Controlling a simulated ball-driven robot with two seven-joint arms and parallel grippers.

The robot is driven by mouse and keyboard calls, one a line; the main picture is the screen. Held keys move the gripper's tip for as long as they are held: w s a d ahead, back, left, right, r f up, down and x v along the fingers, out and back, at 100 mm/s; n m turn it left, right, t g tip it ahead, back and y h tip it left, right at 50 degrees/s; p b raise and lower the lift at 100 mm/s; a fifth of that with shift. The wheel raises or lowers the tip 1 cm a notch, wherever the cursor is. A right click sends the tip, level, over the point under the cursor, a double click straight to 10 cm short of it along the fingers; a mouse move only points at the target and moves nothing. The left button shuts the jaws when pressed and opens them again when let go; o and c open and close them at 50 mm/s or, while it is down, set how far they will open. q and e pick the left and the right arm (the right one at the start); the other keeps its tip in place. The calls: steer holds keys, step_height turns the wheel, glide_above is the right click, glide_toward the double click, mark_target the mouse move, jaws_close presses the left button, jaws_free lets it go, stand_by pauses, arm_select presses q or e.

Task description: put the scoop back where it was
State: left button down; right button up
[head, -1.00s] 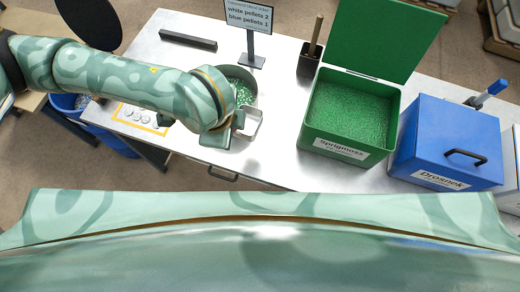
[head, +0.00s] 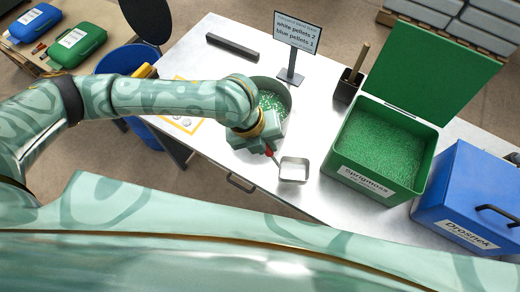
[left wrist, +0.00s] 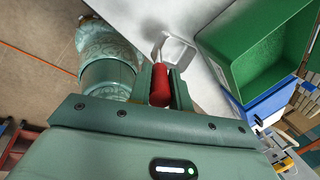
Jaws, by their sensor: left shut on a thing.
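The scoop (head: 294,170) has a square metal pan and a red handle. My left gripper (head: 267,150) is shut on the handle, near the front edge of the metal table (head: 240,180). The pan points right, between the round pot and the green Sprigmoss bin, and looks empty in the head view. I cannot tell whether it touches the table. The left wrist view shows the red handle between the fingers (left wrist: 161,85) and the scoop's pan (left wrist: 178,48) beyond them. My right gripper is not in view.
A dark pot (head: 274,104) of green and white pellets stands behind the gripper. A sign (head: 292,75), a dark holder (head: 348,87) and a black bar (head: 232,47) are farther back.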

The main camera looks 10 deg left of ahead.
arm_select(q)
step_height(320, 180, down, 6)
steer(key=w+a+b, duration=0.1)
steer(key=a, duration=0.1)
steer(key=shift+w+b, duration=0.3)
steer(key=shift+b, duration=0.1)
steer(key=shift+f, duration=0.1)
steer(key=c, duration=1.3)
jaws_free()
steer(key=p+v, duration=0.3)
steer(key=v, duration=0.9)
